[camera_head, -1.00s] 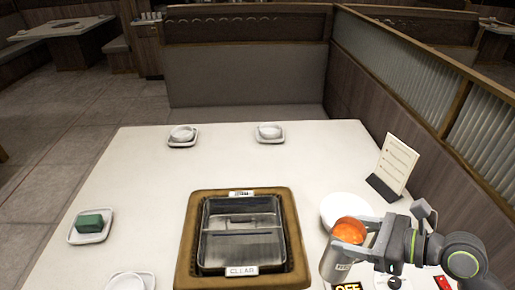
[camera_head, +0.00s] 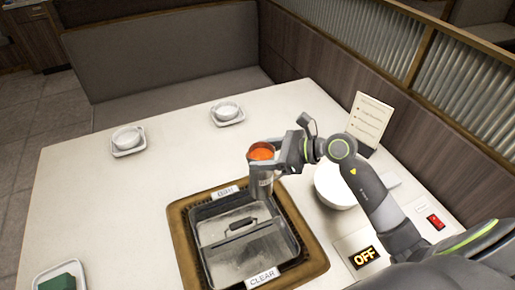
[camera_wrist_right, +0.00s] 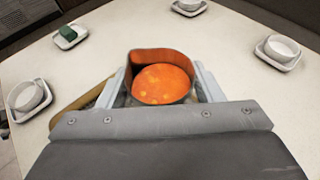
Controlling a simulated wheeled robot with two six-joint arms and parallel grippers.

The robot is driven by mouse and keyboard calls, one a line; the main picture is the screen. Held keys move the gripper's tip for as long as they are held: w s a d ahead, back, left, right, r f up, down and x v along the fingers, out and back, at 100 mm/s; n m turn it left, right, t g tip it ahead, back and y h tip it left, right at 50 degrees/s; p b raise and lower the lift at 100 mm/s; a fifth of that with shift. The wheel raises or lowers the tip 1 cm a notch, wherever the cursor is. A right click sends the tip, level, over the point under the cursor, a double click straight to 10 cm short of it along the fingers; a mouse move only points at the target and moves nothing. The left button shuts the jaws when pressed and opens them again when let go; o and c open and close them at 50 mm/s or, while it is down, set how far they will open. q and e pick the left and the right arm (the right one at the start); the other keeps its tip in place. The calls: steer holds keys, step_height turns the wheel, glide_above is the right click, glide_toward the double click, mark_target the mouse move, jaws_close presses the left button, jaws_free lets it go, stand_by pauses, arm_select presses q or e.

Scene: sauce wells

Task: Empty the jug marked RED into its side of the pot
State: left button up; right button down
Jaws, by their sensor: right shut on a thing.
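My right gripper (camera_head: 272,163) is shut on a metal jug (camera_head: 264,187) with orange-red liquid near its top. The right wrist view shows the liquid (camera_wrist_right: 163,84) filling the jug's mouth, between the fingers. The jug looks about upright, above the far right part of the pot's rim. The pot (camera_head: 222,266) sits in a brown frame, split by a divider with a handle (camera_head: 242,226). The far label (camera_head: 226,192) appears upside down and seems to read RED. The near label (camera_head: 262,277) reads CLEAR. Both pot sides look free of red liquid. My left gripper is out of view.
A white bowl (camera_head: 334,186) stands right of the pot. An OFF panel (camera_head: 365,257), a red switch (camera_head: 436,221) and a menu card (camera_head: 369,119) are on the right. Small bowls on saucers (camera_head: 227,112) (camera_head: 128,140) stand at the back. A green block (camera_head: 58,283) lies front left.

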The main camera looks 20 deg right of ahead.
steer(key=shift+w+a+f, duration=0.1)
steer(key=shift+w+f, duration=0.15)
steer(key=shift+w, duration=0.55)
steer(key=shift+w+a+f, duration=0.1)
steer(key=shift+w+f, duration=0.1)
steer(key=shift+f, duration=0.1)
steer(key=shift+f+n+g+h+b, duration=0.15)
steer(key=shift+f+n+h+b, duration=0.25)
steer(key=shift+f+h, duration=0.65)
steer(key=shift+f+n+g+h+b, duration=0.2)
steer(key=shift+f+n+h, duration=0.35)
steer(key=shift+f, duration=0.85)
steer(key=shift+a+f+n+h+b, duration=0.15)
steer(key=shift+n+h+b, duration=0.1)
steer(key=shift+h, duration=0.2)
steer(key=shift+f+n+h+b, duration=0.1)
steer(key=shift+h+b, duration=0.15)
steer(key=shift+h, duration=0.2)
steer(key=shift+f, duration=0.1)
